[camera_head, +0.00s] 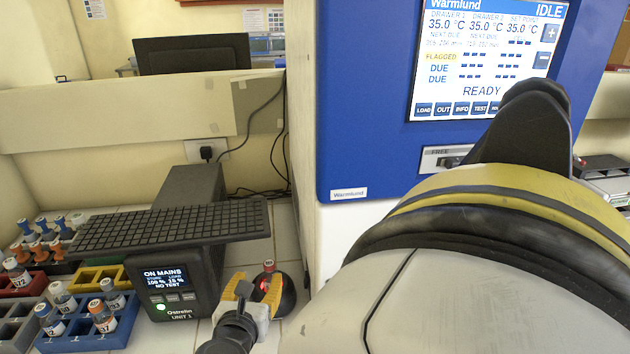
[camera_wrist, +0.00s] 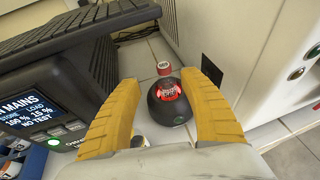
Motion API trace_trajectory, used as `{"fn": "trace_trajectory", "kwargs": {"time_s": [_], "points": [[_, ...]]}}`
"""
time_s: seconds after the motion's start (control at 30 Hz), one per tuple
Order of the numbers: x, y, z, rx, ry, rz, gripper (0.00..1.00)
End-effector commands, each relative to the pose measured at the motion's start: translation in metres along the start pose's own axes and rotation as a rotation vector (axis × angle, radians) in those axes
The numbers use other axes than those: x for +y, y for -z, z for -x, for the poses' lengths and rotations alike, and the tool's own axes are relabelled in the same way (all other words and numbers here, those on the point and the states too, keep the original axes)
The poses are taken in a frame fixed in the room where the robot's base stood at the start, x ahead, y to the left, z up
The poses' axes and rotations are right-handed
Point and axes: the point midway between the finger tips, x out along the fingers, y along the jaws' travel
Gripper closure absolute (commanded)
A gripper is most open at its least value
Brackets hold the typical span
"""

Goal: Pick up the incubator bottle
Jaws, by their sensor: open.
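In the head view, the bottle's cap (camera_head: 269,264) shows just beyond my gripper. I cannot tell whether the bottle sits in the base or just behind it. My gripper (camera_wrist: 162,84) is open, with its yellow fingers to the left and right of the bottle and base and visible gaps on both sides. In the head view, my gripper (camera_head: 256,288) partly hides the black base (camera_head: 288,296).
A black power unit (camera_head: 170,280) with a lit screen stands close on the left, under an overhanging black slatted tray (camera_head: 165,226). The blue and white incubator (camera_head: 365,160) rises on the right. Coloured racks (camera_head: 100,335) with several vials stand at far left. Cables hang behind.

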Motion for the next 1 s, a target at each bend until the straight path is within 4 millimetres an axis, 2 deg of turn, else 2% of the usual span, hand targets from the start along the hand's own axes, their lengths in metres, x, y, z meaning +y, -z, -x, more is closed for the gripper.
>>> {"fn": "trace_trajectory", "kwargs": {"time_s": [0.1,0.37,0.63,0.73,0.9,0.97,1.0], "points": [[-0.001,0.002,-0.022,0.000,0.003,-0.002,0.49],[-0.002,0.001,-0.041,-0.001,0.000,-0.001,0.49],[-0.009,0.003,-0.081,0.000,0.000,-0.002,0.49],[-0.009,0.001,-0.087,0.000,0.000,0.000,0.49],[-0.008,0.000,-0.086,0.000,-0.001,0.000,0.49],[-0.008,0.000,-0.086,0.000,-0.001,0.000,0.66],[-0.008,0.000,-0.086,0.000,-0.001,0.000,0.78]]}}
